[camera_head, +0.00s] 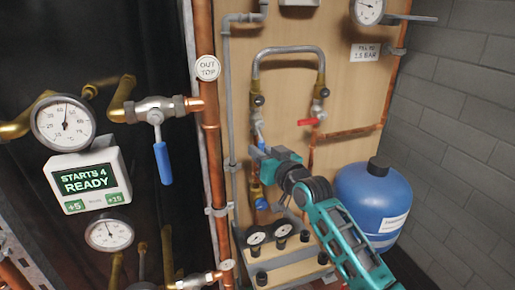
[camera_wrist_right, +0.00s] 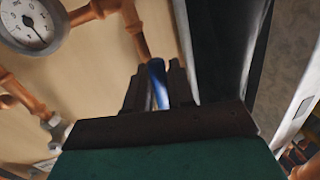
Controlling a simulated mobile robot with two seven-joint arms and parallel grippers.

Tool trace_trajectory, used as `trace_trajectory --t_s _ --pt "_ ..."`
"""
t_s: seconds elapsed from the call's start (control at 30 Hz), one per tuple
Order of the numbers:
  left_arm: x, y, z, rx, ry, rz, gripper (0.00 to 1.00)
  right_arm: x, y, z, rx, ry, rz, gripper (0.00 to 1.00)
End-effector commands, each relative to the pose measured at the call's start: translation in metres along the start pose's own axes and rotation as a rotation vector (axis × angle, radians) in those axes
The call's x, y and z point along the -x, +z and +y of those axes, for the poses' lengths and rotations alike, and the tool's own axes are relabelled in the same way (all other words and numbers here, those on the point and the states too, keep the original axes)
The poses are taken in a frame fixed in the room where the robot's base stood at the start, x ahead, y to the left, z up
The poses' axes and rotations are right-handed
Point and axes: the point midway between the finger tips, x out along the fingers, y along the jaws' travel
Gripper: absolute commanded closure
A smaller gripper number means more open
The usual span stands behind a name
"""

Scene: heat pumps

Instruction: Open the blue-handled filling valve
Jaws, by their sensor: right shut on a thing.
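The filling valve's blue handle (camera_head: 260,140) shows on the left leg of the braided loop on the wooden board. My right gripper (camera_head: 258,157) reaches up to it from the lower right. In the right wrist view the blue handle (camera_wrist_right: 157,80) stands between the two dark fingers of my right gripper (camera_wrist_right: 156,90), which are shut on it. The valve body is mostly hidden in that view. In the head view the gripper hides the lower part of the handle. My left gripper is not in view.
A red-handled valve (camera_head: 310,121) sits on the loop's right leg. Another blue lever (camera_head: 162,163) hangs beside the copper pipe (camera_head: 207,130) at left. A blue tank (camera_head: 375,195) stands right of my arm. A pressure gauge (camera_head: 368,10) is at top right.

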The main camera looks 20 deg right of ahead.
Motion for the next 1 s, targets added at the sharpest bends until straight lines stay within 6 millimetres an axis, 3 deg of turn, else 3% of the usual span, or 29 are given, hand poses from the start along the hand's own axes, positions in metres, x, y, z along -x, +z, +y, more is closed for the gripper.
trace_trajectory --t_s 0.13,0.43,0.47,0.63,1.0 --pt "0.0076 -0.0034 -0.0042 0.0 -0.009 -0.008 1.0 0.0015 -0.0023 0.007 0.101 0.006 -0.022 1.0" --pt "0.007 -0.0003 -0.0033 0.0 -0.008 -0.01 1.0 0.0015 -0.0003 0.008 0.116 0.007 -0.023 1.0" --pt "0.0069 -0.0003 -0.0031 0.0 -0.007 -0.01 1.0 0.0015 -0.0003 0.008 0.116 0.007 -0.023 0.75" --pt "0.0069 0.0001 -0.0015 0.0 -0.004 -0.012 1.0 0.0015 -0.0003 0.0078 0.113 0.007 -0.023 0.59" --pt "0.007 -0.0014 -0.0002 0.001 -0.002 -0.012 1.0 0.008 -0.0006 0.0074 0.11 0.006 -0.022 0.59"
